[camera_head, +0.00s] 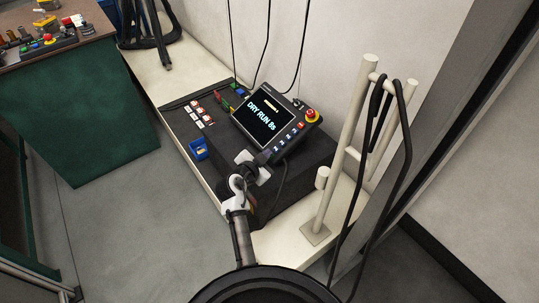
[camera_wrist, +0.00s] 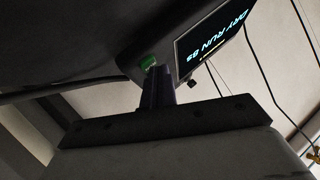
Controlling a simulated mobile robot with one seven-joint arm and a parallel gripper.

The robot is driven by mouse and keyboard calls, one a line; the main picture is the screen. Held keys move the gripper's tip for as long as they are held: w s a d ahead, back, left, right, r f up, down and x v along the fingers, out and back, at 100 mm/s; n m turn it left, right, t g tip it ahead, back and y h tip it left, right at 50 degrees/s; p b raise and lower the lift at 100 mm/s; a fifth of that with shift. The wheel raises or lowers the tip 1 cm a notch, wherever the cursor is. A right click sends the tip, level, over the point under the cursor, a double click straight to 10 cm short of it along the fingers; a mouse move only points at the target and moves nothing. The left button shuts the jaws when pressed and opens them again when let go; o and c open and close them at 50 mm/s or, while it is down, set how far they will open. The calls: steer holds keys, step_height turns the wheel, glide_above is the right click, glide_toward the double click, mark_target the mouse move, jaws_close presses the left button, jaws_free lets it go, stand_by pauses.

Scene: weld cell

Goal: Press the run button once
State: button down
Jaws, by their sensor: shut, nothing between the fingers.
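A dark teach pendant (camera_head: 243,119) stands on a black box on the white bench. Its screen (camera_head: 263,111) reads "DRY RUN 8s", and the screen also shows in the wrist view (camera_wrist: 212,40). My gripper (camera_head: 266,158) is at the pendant's lower front corner. In the wrist view its dark fingers (camera_wrist: 158,72) are shut and empty. Their tips are close beside a small lit green button (camera_wrist: 148,62) on the pendant's edge; I cannot tell whether they touch it. No label is readable on this button. My gripper hides that corner in the head view.
A red emergency stop (camera_head: 312,116) on a yellow base sits at the pendant's right. Red and white switches (camera_head: 201,114) and a blue holder (camera_head: 199,149) are to its left. A pale post frame (camera_head: 338,160) with black cables stands at the right. A green workbench (camera_head: 85,120) is left.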

steer(key=shift+r, duration=0.1)
steer(key=shift+s+a+r+p, duration=0.25)
steer(key=shift+a+r+p, duration=0.05)
steer(key=shift+r, duration=0.35)
steer(key=r, duration=0.1)
steer(key=s+a+r+p, duration=0.1)
steer(key=r, duration=0.1)
steer(key=a+r+p, duration=0.1)
steer(key=shift+s+r, duration=0.15)
steer(key=shift+r, duration=0.1)
stand_by(0.9)
